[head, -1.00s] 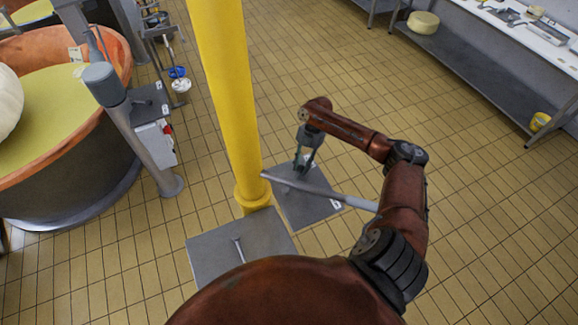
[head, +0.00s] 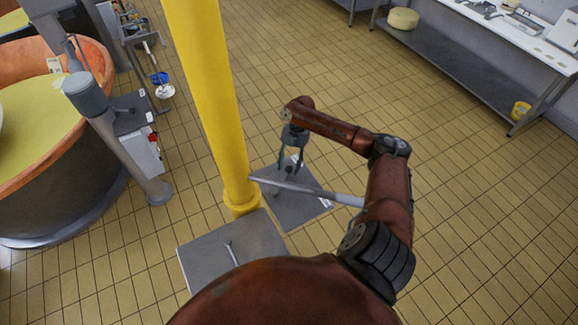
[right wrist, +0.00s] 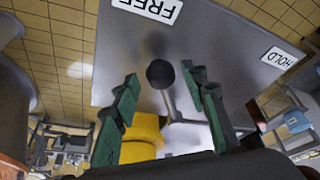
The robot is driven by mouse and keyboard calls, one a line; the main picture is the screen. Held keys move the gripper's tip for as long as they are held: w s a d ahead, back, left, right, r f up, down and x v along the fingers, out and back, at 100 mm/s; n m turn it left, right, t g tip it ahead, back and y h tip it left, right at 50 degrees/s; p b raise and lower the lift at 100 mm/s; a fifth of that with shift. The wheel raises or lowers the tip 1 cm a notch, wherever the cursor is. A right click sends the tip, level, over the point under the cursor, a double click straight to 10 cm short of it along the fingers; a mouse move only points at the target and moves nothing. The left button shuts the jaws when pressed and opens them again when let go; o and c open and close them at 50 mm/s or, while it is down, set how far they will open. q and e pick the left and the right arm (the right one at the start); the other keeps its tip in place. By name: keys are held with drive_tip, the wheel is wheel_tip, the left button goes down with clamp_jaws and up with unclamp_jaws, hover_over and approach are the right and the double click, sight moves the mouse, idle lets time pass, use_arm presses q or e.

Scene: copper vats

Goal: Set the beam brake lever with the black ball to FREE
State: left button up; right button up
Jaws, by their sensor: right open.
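The brake lever's black ball (right wrist: 160,74) shows in the right wrist view on a thin grey stem, above a grey plate (right wrist: 225,35). The plate has a FREE label (right wrist: 150,8) at the top and a HOLD label (right wrist: 283,59) at the right. The ball appears between the labels, nearer FREE in the picture; I cannot tell the lever's exact setting. My right gripper (right wrist: 159,75) is open, its green-padded fingers on either side of the ball with gaps showing. In the head view the right gripper (head: 290,168) points down over the plate (head: 295,212). My left gripper is out of view.
A yellow column (head: 210,100) stands just left of the plate. A grey bar (head: 310,190) crosses in front of the plate. Another grey plate (head: 255,240) with a small lever lies nearer. A copper vat (head: 85,150) stands left. Tiled floor is clear to the right.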

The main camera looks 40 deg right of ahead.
drive_tip(key=v, duration=1.2)
idle(0.4)
